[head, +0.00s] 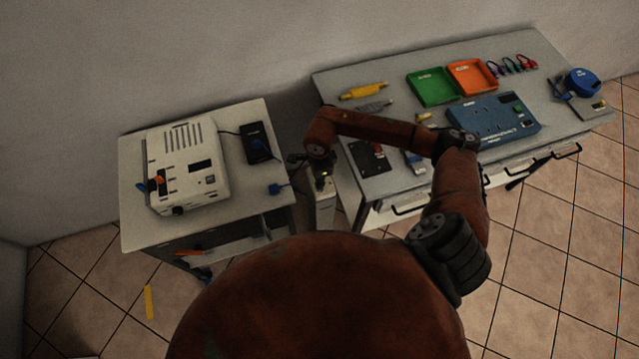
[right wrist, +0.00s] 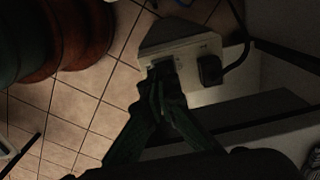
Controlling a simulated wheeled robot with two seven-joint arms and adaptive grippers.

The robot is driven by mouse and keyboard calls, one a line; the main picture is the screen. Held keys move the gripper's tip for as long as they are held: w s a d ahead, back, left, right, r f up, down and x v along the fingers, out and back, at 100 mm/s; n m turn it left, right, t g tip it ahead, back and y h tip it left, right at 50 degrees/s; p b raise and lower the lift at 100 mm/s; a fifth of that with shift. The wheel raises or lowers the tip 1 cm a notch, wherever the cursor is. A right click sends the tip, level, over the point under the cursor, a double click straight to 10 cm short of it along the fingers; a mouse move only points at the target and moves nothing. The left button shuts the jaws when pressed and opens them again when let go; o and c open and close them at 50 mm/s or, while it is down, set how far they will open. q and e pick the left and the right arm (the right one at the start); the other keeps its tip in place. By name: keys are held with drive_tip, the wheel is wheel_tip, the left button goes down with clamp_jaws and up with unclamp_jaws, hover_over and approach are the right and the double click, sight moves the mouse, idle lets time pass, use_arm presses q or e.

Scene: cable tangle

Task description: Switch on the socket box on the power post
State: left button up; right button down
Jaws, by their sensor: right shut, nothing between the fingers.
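The power post (head: 325,208) is a narrow pale post in the gap between the two tables in the head view. Its socket box (right wrist: 195,45) is pale and fills the top middle of the right wrist view. A black plug (right wrist: 210,69) with a cable sits in the box's right side. My right gripper (right wrist: 163,88) is shut and empty, its fingertips at the box's left front part, in front of a dark spot there. I cannot tell if they touch it. The switch is not clearly seen behind the fingertips. My left gripper is not in view.
The left table (head: 240,222) holds a white device (head: 186,165) and a black box (head: 257,143). The right bench (head: 398,80) holds a green tray (head: 433,87), an orange tray (head: 472,77) and a blue panel (head: 494,118). A yellow strip (head: 148,302) lies on the tiled floor.

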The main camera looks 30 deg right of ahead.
drive_tip(key=shift+f+b, duration=0.65)
drive_tip(key=shift+f, duration=0.25)
idle(0.3)
drive_tip(key=shift+r, duration=0.15)
drive_tip(key=shift+r+p, duration=1.85)
drive_tip(key=shift+r, duration=1.6)
drive_tip(key=shift+f, duration=0.1)
